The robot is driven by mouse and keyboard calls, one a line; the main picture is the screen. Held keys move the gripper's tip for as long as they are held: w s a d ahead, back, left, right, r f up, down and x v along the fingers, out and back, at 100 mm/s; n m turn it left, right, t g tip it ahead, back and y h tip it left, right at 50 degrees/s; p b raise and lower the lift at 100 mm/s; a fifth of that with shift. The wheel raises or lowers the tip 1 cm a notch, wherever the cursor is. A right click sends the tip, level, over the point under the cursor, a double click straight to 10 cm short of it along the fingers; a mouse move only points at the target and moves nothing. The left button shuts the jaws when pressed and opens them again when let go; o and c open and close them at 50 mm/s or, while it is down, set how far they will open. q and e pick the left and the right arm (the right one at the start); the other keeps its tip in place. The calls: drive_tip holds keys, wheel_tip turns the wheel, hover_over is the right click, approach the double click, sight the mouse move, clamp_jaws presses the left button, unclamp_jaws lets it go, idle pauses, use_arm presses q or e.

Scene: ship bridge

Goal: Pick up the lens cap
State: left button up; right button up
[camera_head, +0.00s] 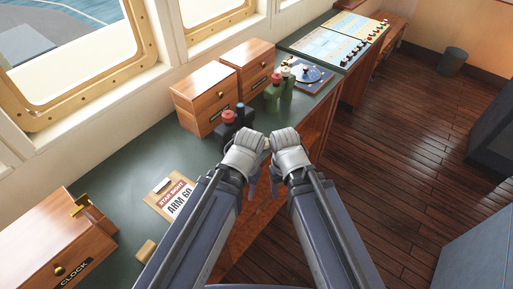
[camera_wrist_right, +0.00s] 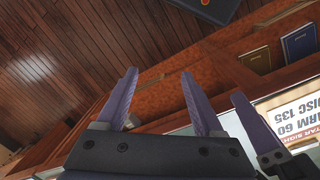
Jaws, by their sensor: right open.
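I cannot make out a lens cap for certain in either view. My right gripper (camera_head: 276,186) points down at the front edge of the green-topped counter (camera_head: 130,205). In the right wrist view its two fingers (camera_wrist_right: 159,75) stand apart with nothing between them. My left gripper (camera_head: 250,188) is close beside it on the left, mostly hidden behind its own wrist. A purple finger, probably of my left gripper, shows at the right of the wrist view (camera_wrist_right: 250,125). Black binoculars-like gear with a red top (camera_head: 230,122) stands just beyond my left gripper.
Two wooden drawer boxes (camera_head: 205,100), a green device (camera_head: 280,92) and a blue disc on a board (camera_head: 310,74) stand farther back. A star sight card (camera_head: 172,195) and a clock box (camera_head: 55,245) lie left. Open wooden floor (camera_head: 400,150) is right. Books (camera_wrist_right: 298,42) sit below.

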drive_tip(key=o, duration=0.3)
drive_tip(key=w+d+m, duration=0.2)
drive_tip(key=w+d, duration=0.1)
drive_tip(key=d, duration=0.2)
drive_tip(key=shift+w+d+f+t+y, duration=0.3)
drive_tip(key=shift+w+d+f+y, duration=0.05)
drive_tip(key=shift+w+y, duration=0.05)
drive_tip(key=t+y, duration=0.1)
drive_tip(key=t, duration=0.3)
approach(265, 141)
drive_tip(key=a+f, duration=0.1)
drive_tip(key=f, duration=0.1)
drive_tip(key=b+x, duration=0.2)
drive_tip(key=b, duration=0.1)
drive_tip(key=shift+w+f, duration=0.25)
drive_tip(key=shift+w, duration=0.15)
drive_tip(key=b+x, duration=0.3)
drive_tip(key=d+b+x, duration=0.1)
drive_tip(key=b+x, duration=0.1)
drive_tip(key=shift+w+a+f, duration=0.1)
drive_tip(key=shift+w, duration=0.05)
